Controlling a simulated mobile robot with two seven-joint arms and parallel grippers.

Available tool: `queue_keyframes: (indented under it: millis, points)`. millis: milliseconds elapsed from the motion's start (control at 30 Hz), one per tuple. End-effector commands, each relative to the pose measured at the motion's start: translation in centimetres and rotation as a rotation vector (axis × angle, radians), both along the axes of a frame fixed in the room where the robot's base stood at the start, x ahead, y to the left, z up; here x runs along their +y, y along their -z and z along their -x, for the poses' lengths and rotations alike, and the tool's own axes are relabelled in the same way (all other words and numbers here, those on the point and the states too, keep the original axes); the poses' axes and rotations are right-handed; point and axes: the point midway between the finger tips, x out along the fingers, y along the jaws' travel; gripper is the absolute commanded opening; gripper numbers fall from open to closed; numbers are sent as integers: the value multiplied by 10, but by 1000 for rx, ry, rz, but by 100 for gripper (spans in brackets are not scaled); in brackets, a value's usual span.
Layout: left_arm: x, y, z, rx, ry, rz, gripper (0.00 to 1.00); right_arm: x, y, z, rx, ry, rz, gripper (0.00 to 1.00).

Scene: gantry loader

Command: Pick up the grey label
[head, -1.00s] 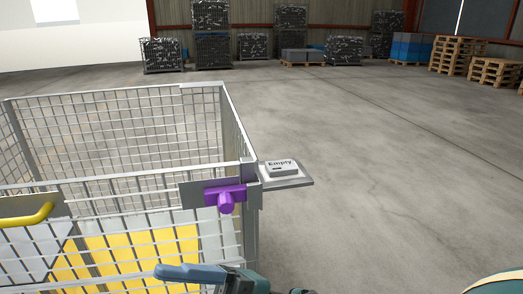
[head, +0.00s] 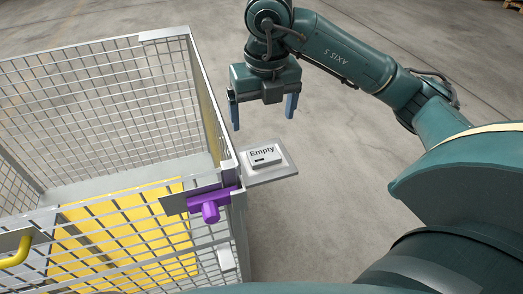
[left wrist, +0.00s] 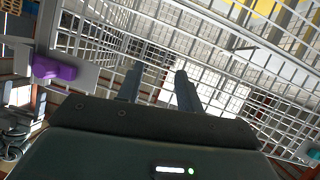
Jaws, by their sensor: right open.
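The grey label (head: 264,157), a small block marked "Empty", lies on a light grey plate (head: 284,173) at the corner of the wire cage. My right gripper (head: 263,124) is open and empty, fingers pointing down. In the head view it appears just beyond and above the label, apart from it. My left gripper is outside the head view. In the left wrist view its two fingers (left wrist: 158,90) stand apart with nothing between them, in front of wire mesh.
The wire cage (head: 189,95) fills the left side, with yellow panels (head: 120,235). A purple clamp (head: 211,206) sits on its near corner, close to the label; a purple part (left wrist: 52,70) also shows in the left wrist view. Floor right of the plate is clear.

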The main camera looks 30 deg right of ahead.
Motion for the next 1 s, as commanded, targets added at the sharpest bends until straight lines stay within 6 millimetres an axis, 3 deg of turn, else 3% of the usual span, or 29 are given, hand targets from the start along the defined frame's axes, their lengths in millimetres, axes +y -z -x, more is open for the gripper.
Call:
queue_keyframes:
  millis: [33,200,467,800,1000]
  points:
    - [2,4,1,-10,-3,-1,36,1,17,0,8,-1,-3,89]
    - [5,0,3,-40,-10,-5,36,0,46,-4,6,-4,-5,89]
    - [6,-3,3,-55,-13,-7,36,-2,64,-6,3,-4,-4,89]
    - [7,-2,4,-63,-15,-9,36,-7,109,-6,4,-7,-6,89]
    - [8,-3,5,-63,-17,-8,36,-7,111,-7,1,-7,-5,89]
